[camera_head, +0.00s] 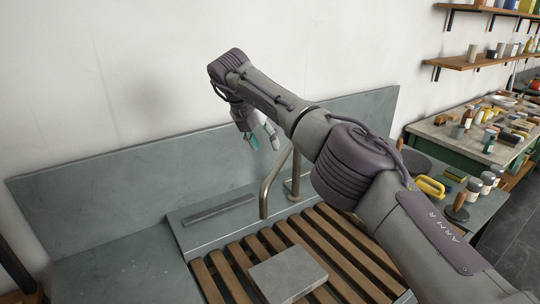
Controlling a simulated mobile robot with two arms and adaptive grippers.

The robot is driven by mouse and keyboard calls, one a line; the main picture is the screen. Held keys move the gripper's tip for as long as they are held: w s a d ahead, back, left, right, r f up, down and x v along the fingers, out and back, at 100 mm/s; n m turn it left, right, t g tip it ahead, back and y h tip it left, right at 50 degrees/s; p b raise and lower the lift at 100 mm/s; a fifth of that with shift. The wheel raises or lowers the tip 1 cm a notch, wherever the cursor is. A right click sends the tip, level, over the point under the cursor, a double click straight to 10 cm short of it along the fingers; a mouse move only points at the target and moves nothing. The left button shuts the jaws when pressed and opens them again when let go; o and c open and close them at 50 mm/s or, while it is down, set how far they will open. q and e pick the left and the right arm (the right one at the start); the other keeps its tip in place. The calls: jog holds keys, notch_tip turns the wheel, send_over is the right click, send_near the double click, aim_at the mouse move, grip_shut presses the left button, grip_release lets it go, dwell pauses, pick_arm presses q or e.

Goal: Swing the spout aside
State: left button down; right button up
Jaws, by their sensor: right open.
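The spout (267,188) is a bent, dull brass pipe. It rises beside the slatted sink and its free end points down over the sink's back edge. My right arm passes in front of its upper right part and partly hides it. My right gripper (265,144) is open and empty. It hangs above and to the left of the spout's bend, in front of the grey backsplash, and seems apart from the spout. My left gripper is out of view.
A grey stone slab (287,276) lies on the wooden slats (233,258) below the spout. A yellow-handled tool (430,187), a dark-handled tool (457,206) and several jars stand at the right. The counter left of the sink is bare.

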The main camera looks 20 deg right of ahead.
jog(key=shift+v, duration=1.25)
